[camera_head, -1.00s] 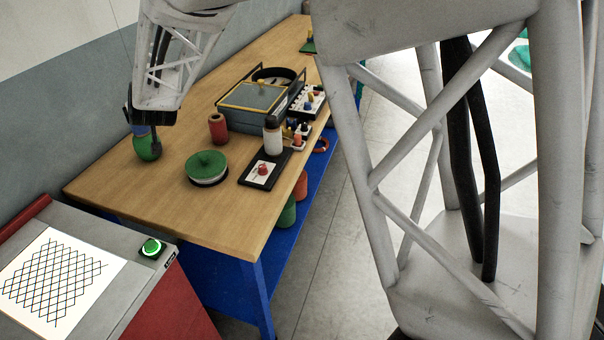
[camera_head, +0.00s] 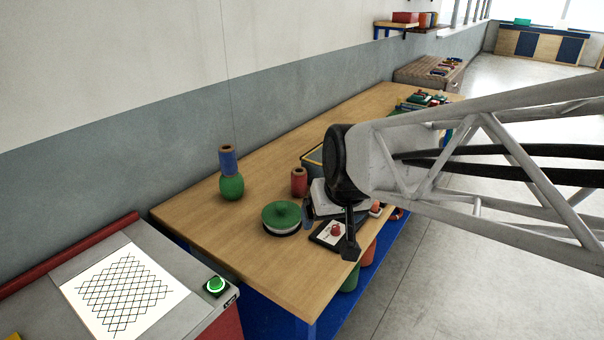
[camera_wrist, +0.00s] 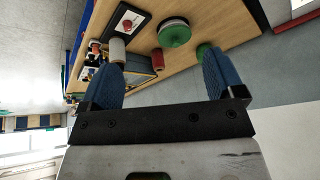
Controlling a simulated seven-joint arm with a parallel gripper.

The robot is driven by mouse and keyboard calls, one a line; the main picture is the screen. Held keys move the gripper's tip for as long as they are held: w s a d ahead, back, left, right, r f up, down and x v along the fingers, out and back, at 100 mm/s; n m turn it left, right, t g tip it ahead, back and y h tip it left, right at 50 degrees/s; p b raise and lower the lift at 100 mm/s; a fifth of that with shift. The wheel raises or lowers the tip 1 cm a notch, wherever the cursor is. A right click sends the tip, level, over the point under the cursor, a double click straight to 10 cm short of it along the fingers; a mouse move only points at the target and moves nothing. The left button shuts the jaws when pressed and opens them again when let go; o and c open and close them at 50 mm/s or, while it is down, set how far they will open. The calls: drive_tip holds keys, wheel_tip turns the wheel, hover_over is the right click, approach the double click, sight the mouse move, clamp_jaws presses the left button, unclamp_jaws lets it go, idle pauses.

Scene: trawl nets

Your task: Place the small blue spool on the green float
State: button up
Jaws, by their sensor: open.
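The small blue spool (camera_head: 228,158) stands upright on top of the green float (camera_head: 232,187), near the wall side of the wooden table. In the wrist view only part of the green float (camera_wrist: 203,50) shows beside a finger, and the blue spool is hidden there. My gripper (camera_head: 330,238) is open and empty, above the table's right side, well apart from the spool and float. Its two blue fingers (camera_wrist: 160,80) are spread wide in the wrist view with nothing between them.
A red spool (camera_head: 299,182) and a green-topped round tin (camera_head: 282,217) stand to the right of the float. The cutting bench with a netting sheet (camera_head: 120,290) is at lower left.

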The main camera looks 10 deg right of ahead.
drive_tip(key=s+d+f+m+g+h, duration=0.1)
drive_tip(key=s+d, duration=0.3)
drive_tip(key=s, duration=0.8)
drive_tip(key=shift+s+f+g, duration=0.35)
drive_tip(key=shift+f+g, duration=0.05)
drive_tip(key=shift+g, duration=0.2)
